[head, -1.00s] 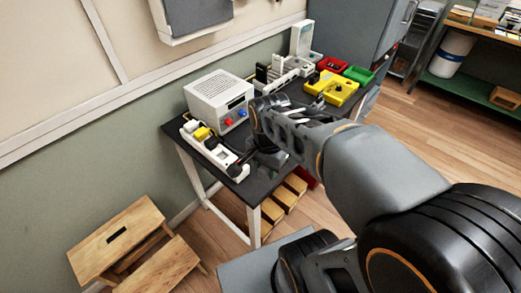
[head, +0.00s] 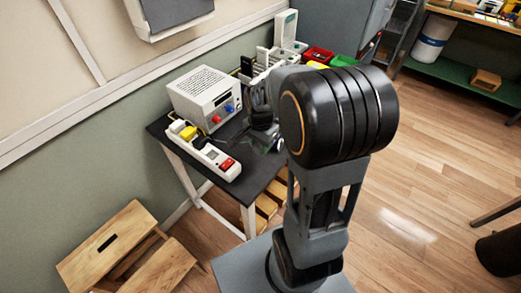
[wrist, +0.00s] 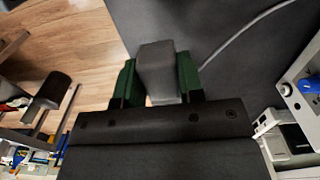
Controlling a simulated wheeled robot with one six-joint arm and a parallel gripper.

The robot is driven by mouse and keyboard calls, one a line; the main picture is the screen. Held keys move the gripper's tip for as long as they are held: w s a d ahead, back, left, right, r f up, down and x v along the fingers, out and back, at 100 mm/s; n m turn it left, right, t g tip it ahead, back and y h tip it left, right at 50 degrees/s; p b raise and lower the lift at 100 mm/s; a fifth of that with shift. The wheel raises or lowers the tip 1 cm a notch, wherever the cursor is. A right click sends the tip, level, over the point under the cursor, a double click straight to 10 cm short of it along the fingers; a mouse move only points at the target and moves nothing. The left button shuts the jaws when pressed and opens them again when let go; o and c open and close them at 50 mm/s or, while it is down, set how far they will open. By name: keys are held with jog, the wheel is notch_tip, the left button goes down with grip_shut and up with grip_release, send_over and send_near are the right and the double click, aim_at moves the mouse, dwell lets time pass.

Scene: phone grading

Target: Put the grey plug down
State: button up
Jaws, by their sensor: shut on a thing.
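The grey plug (wrist: 157,72) is held between the green finger pads of my gripper (wrist: 158,85) in the wrist view. In the head view my gripper (head: 268,143) is over the front right part of the dark table top (head: 252,178), right of the power strip, and the plug cannot be made out there. A grey cord (wrist: 245,30) runs across the dark surface in the wrist view. Whether the plug touches the table cannot be told. The white power strip (head: 210,155) holds a yellow plug (head: 188,133) and has a red switch (head: 227,164).
A white power supply box (head: 204,96) with red and blue knobs stands behind the strip. Red (head: 318,54) and green (head: 343,61) bins stand at the back. The table's front edge is close to my gripper. A wooden step stool (head: 115,245) stands on the floor at left.

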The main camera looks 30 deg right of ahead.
jog(key=shift+w+d+f, duration=0.15)
jog(key=shift+w+f, duration=0.1)
jog(key=shift+f, duration=0.1)
notch_tip(320, 180, down, 2)
jog(key=shift+w+d+f, duration=0.1)
jog(key=shift+w, duration=0.05)
jog(key=shift+f, duration=0.6)
jog(key=shift+f+b, duration=0.6)
jog(key=o, duration=1)
jog(key=shift+o, duration=0.2)
jog(key=shift+r, duration=0.1)
